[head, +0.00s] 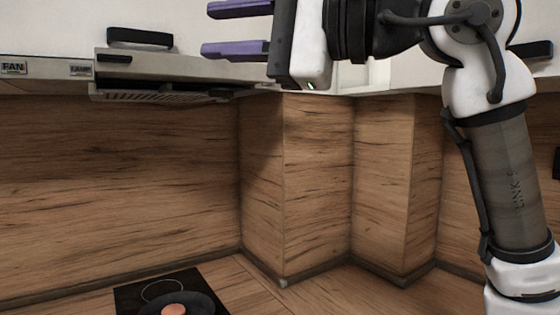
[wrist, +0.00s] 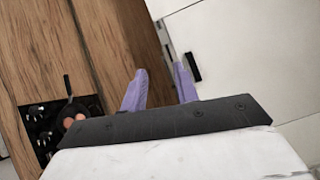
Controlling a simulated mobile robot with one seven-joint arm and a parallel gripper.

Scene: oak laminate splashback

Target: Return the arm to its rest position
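My gripper (head: 222,29) is at the top of the head view, with its two purple fingers pointing left. The fingers are apart, with nothing visible between them. It is raised in front of the white upper cabinets, near the hood. In the wrist view, my gripper (wrist: 160,86) also shows both fingers apart and empty. My arm bends from the right side of the head view up to the gripper.
A hood (head: 160,92) with FAN and LAMP labels is at upper left. A black cabinet handle (head: 140,37) sits above it. Below, a dark pan (head: 203,300) with something orange in it stands on the black hob (head: 130,296). Wooden splashback (head: 120,180) corners stand behind.

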